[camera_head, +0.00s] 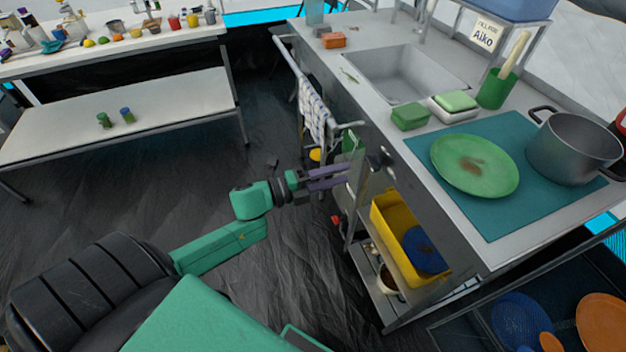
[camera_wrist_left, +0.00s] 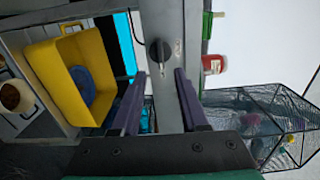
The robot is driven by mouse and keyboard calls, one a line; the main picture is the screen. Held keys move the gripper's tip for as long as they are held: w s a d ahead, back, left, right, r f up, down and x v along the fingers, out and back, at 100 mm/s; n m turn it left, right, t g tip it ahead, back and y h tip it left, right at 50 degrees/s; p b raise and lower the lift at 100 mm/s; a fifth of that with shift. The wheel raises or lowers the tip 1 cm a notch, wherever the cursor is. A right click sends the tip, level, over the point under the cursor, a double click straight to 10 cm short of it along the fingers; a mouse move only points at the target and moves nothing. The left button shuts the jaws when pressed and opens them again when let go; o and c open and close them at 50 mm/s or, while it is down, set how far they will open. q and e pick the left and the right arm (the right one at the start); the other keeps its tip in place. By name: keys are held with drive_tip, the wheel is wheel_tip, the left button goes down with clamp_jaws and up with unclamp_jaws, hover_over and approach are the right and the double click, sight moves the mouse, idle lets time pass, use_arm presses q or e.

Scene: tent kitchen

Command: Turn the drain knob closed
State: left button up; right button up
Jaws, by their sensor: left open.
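The drain knob is a dark round knob with a raised grip bar (camera_wrist_left: 159,51) on a grey metal panel in the left wrist view. In the head view a small dark knob shape (camera_head: 387,157) shows on the sink counter's front. My left gripper (camera_head: 347,172) is open in front of the counter's front side. In the left wrist view its purple fingers (camera_wrist_left: 159,73) stand apart below the knob, with the knob beyond the gap between them. I cannot tell whether they touch the panel. My right gripper is not in view.
The counter holds a sink (camera_head: 400,75), a green plate (camera_head: 475,150) and a pot (camera_head: 572,148). A yellow bin (camera_head: 392,228) sits on the shelf below. A checked towel (camera_head: 314,108) hangs on a rail near the gripper. Open floor lies left of the arm.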

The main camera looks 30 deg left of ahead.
use_arm(q)
drive_tip(key=v, duration=0.7)
drive_tip(key=shift+s+a, duration=0.2)
drive_tip(key=shift+s, duration=0.05)
drive_tip(key=s+a+f+n+g+y+p, duration=0.1)
drive_tip(key=s+a+f+n+y+p, duration=0.15)
drive_tip(key=a+f+n, duration=0.35)
drive_tip(key=s+a+f+n+y+p, duration=0.1)
drive_tip(key=a+f+n+y+p, duration=0.2)
drive_tip(key=f, duration=0.4)
drive_tip(key=s+a+f+n+g+y+p, duration=0.1)
drive_tip(key=a+f+n+y, duration=0.2)
drive_tip(key=f+n+y, duration=0.3)
drive_tip(key=s+d+f+n+g+p, duration=0.1)
drive_tip(key=s+d+f+n+g, duration=0.2)
drive_tip(key=s+f, duration=0.3)
drive_tip(key=s+d+f+n+g+p, duration=0.2)
drive_tip(key=s+f, duration=0.4)
drive_tip(key=s, duration=0.5)
drive_tip(key=s+d+f+n+g+p, duration=0.1)
drive_tip(key=s+d+f+n+g, duration=0.2)
drive_tip(key=s, duration=0.6)
wheel_tip(320, 180, down, 3)
drive_tip(key=d+g, duration=0.1)
drive_tip(key=g, duration=0.1)
drive_tip(key=shift+d+n+g+p, duration=0.3)
drive_tip(key=shift+n+g+p, duration=0.1)
